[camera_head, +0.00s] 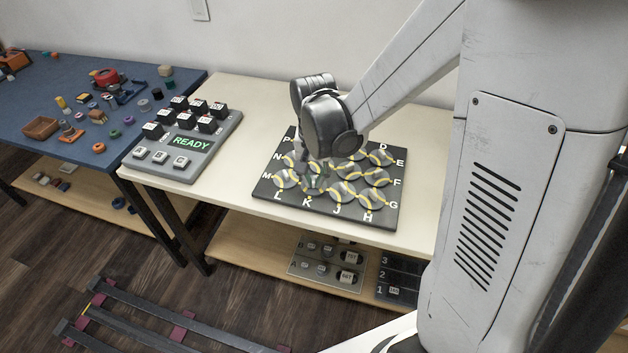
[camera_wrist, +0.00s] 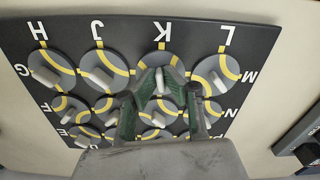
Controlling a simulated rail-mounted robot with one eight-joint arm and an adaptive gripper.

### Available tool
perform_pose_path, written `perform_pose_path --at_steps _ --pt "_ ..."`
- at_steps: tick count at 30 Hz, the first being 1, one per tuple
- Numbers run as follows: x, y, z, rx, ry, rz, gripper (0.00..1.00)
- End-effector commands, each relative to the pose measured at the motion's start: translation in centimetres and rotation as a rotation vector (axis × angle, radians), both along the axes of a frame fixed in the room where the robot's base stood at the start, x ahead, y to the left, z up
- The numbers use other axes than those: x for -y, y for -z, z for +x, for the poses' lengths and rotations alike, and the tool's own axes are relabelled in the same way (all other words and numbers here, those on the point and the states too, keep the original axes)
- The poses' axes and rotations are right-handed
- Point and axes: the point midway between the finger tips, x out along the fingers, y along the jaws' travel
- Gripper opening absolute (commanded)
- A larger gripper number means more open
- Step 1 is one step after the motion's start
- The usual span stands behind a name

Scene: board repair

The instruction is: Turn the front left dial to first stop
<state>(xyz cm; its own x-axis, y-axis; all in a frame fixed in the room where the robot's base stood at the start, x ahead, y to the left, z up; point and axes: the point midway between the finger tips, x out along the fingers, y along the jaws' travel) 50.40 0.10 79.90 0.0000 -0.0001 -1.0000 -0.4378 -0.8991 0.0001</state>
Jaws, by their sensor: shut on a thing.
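The dark board (camera_head: 262,190) lies on the cream table with rows of round grey dials marked by yellow lines, with white letters along its edges. The front left dial (camera_head: 287,179), by L and M, also shows in the wrist view (camera_wrist: 204,73) at upper right. Its pale bar knob sits tilted and free of my fingers. My gripper (camera_head: 313,188), with green fingers, points down at the front-row dial beside it, by K. In the wrist view its fingertips (camera_wrist: 161,79) close around that dial's pale knob (camera_wrist: 160,83). My fingers partly hide this dial and those behind it.
A grey console (camera_head: 187,149) with black blocks and a green READY display stands left on the table. A blue table (camera_head: 140,85) with many small parts is further left. Panels (camera_head: 328,262) lie on the lower shelf. Neighbouring knobs stand close to my fingers.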

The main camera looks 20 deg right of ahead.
Motion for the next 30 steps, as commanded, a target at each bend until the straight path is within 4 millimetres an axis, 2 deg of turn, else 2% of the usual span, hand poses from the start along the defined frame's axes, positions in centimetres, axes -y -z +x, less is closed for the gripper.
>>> perform_pose_path --at_steps 18,30 --pt "-0.14 0.07 0.14 0.0 0.581 0.0 0.0" --pt "-0.17 0.02 0.2 0.0 0.88 0.0 0.0"
